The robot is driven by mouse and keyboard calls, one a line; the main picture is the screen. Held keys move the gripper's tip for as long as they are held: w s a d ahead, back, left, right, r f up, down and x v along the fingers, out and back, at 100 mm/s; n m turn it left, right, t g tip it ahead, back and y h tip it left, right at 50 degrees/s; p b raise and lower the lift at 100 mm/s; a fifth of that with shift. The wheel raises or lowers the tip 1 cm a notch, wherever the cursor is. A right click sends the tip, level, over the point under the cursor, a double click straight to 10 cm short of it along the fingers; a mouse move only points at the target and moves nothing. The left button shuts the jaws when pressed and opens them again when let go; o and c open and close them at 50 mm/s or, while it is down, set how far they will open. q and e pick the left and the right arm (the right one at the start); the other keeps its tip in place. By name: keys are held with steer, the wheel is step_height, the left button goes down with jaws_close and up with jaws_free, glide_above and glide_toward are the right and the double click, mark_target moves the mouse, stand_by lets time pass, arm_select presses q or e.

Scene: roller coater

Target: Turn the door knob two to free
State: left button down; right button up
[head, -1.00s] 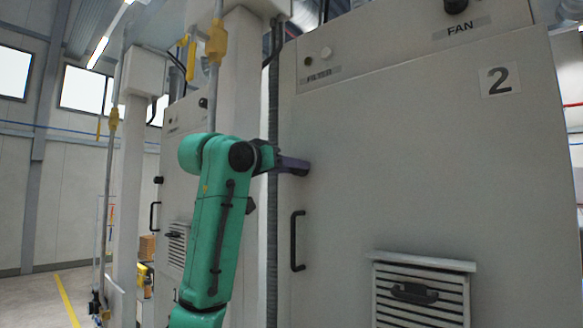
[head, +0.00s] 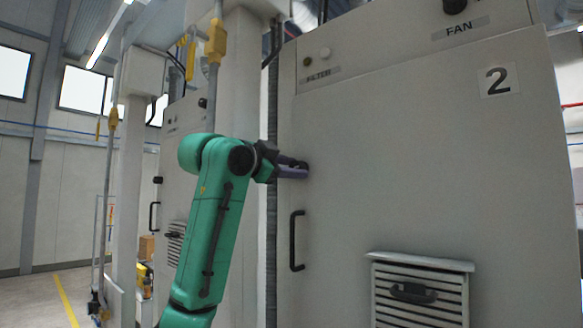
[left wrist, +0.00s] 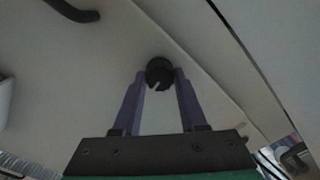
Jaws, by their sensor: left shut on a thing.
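The door of cabinet two (head: 420,150) is a grey panel with a "2" label, and it looks shut. Its black round knob (left wrist: 159,72) sits between the two purple fingers of my left gripper (left wrist: 160,78) in the left wrist view. A pale mark on the knob points toward the lower left there. In the head view my left gripper (head: 293,172) reaches the door's left edge above the handle; the knob is mostly hidden there. The fingers are closed on the knob's sides. My right gripper is not in view.
A black bar handle (head: 297,240) is below the knob. A louvred vent (head: 420,293) with a dark grip juts from the door at lower right. A FAN knob (head: 455,5) and a FILTER label (head: 319,73) are above. Another cabinet (head: 180,160) stands at left.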

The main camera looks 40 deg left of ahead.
arm_select(q)
steer(key=shift+m, duration=0.8)
steer(key=c, duration=0.6)
jaws_free()
steer(key=shift+c, duration=0.2)
steer(key=shift+o, duration=1)
steer(key=shift+w, duration=0.1)
steer(key=shift+w+f, duration=0.1)
